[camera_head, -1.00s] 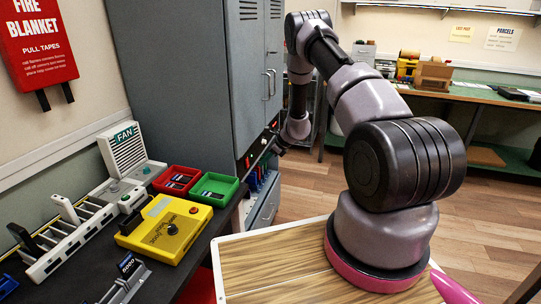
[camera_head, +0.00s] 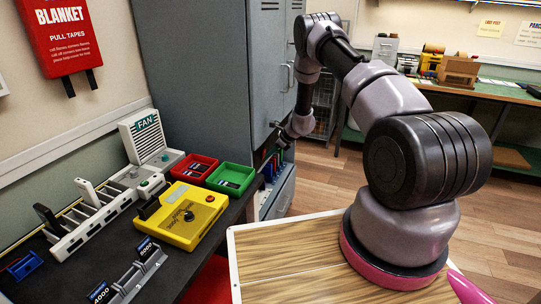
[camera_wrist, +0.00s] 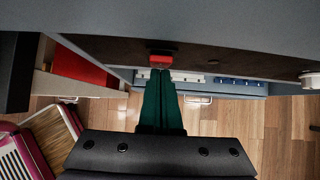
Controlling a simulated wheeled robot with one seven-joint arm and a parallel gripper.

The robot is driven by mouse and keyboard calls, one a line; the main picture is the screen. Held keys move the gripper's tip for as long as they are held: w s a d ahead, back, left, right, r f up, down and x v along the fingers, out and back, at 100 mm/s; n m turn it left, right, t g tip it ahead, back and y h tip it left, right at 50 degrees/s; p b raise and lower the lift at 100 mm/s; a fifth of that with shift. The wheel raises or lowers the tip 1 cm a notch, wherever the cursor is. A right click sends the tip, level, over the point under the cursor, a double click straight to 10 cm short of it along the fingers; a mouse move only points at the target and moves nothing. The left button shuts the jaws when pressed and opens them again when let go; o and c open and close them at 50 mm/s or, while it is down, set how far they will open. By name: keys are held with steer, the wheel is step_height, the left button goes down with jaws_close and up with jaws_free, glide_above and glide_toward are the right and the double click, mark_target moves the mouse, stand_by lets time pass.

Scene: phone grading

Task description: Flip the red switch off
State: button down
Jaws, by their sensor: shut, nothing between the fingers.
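The red switch (camera_wrist: 162,59) is a small red block on the dark strip along the cabinet's front, at top centre of the wrist view. My gripper (camera_wrist: 160,72) is shut and empty, its teal fingers pointing at the switch with the tips just below it in the picture. I cannot tell if the tips touch it, nor which way the switch is set. In the head view my gripper (camera_head: 281,137) is at the cabinet's front edge, and I cannot make out the switch there.
The grey cabinet (camera_head: 205,75) stands behind the dark bench. On the bench are a yellow box (camera_head: 181,235) with a red button, a red tray (camera_head: 175,170), a green tray (camera_head: 246,172) and a fan unit (camera_head: 145,140). A drawer front (camera_head: 277,200) is below my gripper. Wooden floor lies right.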

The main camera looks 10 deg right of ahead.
steer(key=shift+r, duration=0.1)
steer(key=shift+r, duration=0.8)
